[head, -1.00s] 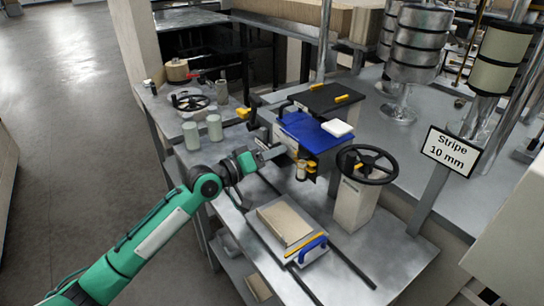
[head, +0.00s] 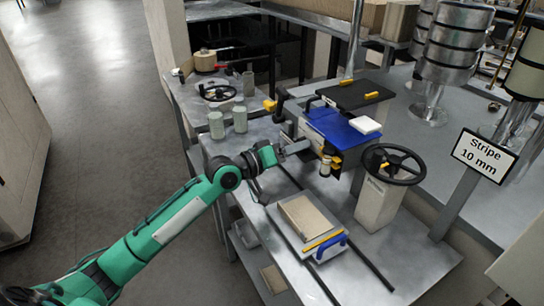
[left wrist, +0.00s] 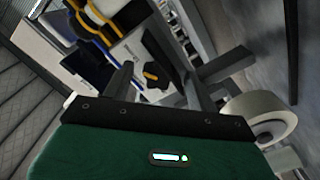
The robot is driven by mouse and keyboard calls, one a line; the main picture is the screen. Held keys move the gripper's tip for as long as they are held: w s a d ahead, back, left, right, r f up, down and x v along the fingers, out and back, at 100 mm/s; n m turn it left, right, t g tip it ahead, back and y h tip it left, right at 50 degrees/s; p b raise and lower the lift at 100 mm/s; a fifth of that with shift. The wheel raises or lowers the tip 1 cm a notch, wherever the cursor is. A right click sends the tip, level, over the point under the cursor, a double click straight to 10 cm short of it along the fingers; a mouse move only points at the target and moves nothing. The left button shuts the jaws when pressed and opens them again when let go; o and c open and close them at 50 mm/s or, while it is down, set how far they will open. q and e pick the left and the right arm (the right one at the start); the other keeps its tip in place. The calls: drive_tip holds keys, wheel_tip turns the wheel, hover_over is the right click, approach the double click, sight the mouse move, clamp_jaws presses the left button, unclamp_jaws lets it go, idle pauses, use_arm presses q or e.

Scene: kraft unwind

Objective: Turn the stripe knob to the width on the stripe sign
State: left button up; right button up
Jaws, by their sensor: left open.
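The stripe sign (head: 485,156) stands on a post at the right and reads "Stripe 10 mm". A black knob with a yellow mark (left wrist: 155,75) shows in the left wrist view, beyond and between my left fingers; it looks like the stripe knob. I cannot read its setting. My left gripper (head: 298,147) is at the left side of the blue-topped machine (head: 340,126). The left wrist view shows its fingers (left wrist: 160,82) apart, with nothing held. I cannot tell whether they touch the knob. The knob is not clear in the head view. My right gripper is not in view.
A black handwheel (head: 394,164) on a pale pedestal stands right of the machine.

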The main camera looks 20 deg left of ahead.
use_arm(q)
drive_tip(key=b+v, duration=0.2)
drive_tip(key=v, duration=1.1)
drive_tip(key=shift+b, duration=0.4)
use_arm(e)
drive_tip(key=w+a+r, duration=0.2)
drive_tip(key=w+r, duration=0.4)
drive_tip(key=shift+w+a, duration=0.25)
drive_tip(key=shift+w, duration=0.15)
use_arm(q)
drive_tip(key=shift+w, duration=0.1)
